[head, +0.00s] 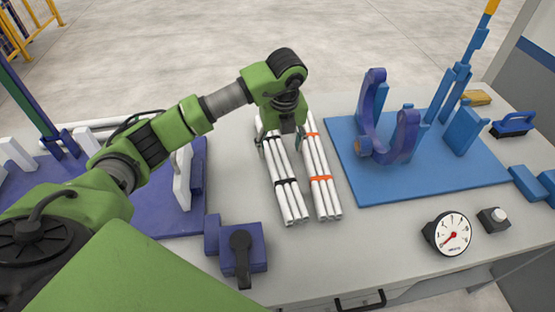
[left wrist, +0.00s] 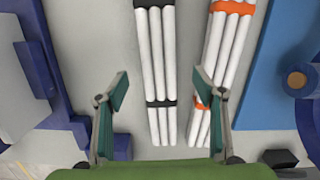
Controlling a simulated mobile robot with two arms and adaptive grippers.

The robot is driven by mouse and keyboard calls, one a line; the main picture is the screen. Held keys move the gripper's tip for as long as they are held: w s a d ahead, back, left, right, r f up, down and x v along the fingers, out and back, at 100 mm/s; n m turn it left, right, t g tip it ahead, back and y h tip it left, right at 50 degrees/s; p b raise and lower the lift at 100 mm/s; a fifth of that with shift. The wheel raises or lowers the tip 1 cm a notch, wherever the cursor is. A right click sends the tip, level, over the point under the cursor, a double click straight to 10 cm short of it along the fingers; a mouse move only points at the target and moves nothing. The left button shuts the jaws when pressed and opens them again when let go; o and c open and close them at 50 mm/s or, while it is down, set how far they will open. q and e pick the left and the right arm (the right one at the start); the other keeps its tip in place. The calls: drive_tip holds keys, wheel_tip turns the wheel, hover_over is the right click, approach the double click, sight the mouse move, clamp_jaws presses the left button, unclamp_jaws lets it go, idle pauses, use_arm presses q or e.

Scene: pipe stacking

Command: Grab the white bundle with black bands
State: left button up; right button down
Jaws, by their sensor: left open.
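The white bundle with black bands (head: 287,191) lies on the grey table, made of several white pipes. It also shows in the left wrist view (left wrist: 159,72), with two black bands. My left gripper (head: 281,141) is open over its far part, one finger on each side as seen. In the left wrist view the open fingers (left wrist: 161,90) frame the bundle, with a wider gap on the left. I cannot tell how far above the table the fingertips are. My right gripper is not in view.
A white bundle with orange bands (head: 324,195) lies close beside it on the right; the right finger overlaps it in the wrist view. A blue board (head: 440,186) with fixtures is to the right. A purple board (head: 170,222) is left. A gauge (head: 449,233) sits near the front.

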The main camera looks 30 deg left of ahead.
sight(278, 158)
use_arm(q)
drive_tip(key=shift+w+a+f, duration=0.1)
drive_tip(key=shift+f, duration=0.45)
drive_tip(key=shift+w+a+f, duration=0.15)
drive_tip(key=shift+f, duration=0.35)
drive_tip(key=f, duration=0.1)
drive_tip(key=f+p, duration=0.1)
drive_tip(key=f, duration=0.1)
drive_tip(key=shift+w+a+f+p, duration=0.2)
drive_tip(key=shift+a+f+p, duration=0.05)
drive_tip(key=shift+a+p, duration=0.1)
drive_tip(key=shift+w+f, duration=0.1)
drive_tip(key=shift+f, duration=0.4)
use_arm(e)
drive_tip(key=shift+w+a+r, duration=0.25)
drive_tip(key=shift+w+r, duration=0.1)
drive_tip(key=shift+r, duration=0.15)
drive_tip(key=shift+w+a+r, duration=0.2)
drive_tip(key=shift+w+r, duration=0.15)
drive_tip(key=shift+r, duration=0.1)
use_arm(q)
drive_tip(key=shift+r, duration=0.1)
drive_tip(key=c, duration=1.5)
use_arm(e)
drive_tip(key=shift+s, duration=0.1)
